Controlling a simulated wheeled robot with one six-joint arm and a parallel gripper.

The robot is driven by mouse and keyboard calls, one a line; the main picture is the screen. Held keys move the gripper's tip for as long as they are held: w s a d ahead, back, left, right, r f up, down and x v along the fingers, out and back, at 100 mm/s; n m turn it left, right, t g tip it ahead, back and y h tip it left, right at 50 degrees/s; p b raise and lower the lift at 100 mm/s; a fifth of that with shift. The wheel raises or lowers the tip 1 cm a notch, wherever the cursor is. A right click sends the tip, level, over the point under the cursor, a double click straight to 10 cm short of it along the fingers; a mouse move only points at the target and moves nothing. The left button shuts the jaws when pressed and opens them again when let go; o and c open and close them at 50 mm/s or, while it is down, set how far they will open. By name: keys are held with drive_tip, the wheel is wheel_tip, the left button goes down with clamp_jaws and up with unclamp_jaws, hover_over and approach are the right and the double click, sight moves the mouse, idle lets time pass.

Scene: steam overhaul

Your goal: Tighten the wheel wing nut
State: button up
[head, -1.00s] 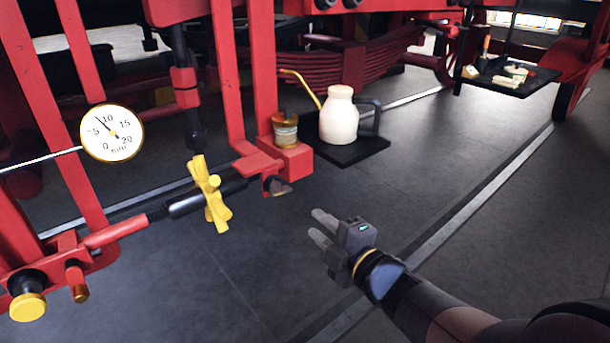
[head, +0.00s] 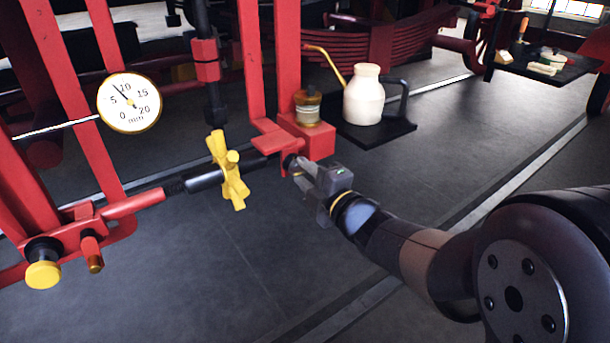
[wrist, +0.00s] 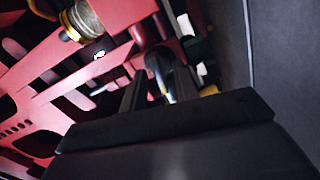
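A small dark winged piece with a brass-coloured tip, which looks like the wing nut (head: 290,162), sits at the red bracket on the right end of the rod. My gripper (head: 298,172) is right at this piece and partly hides it in the head view. In the wrist view, a dark rounded part (wrist: 160,63) shows between and beyond my two fingers (wrist: 158,88). The fingers stand apart; I see no clear grip on it. A yellow star-shaped handwheel (head: 230,172) sits on the same rod, left of my gripper.
A round dial gauge (head: 129,103) stands at the left by red frame bars. A brass-capped jar (head: 307,108) on a red block and a cream oil can (head: 366,97) on a black tray stand just behind my gripper. The floor in front is clear.

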drive_tip(key=shift+w+a, duration=0.1)
drive_tip(key=shift+w, duration=0.05)
drive_tip(key=shift+c, duration=0.2)
clamp_jaws()
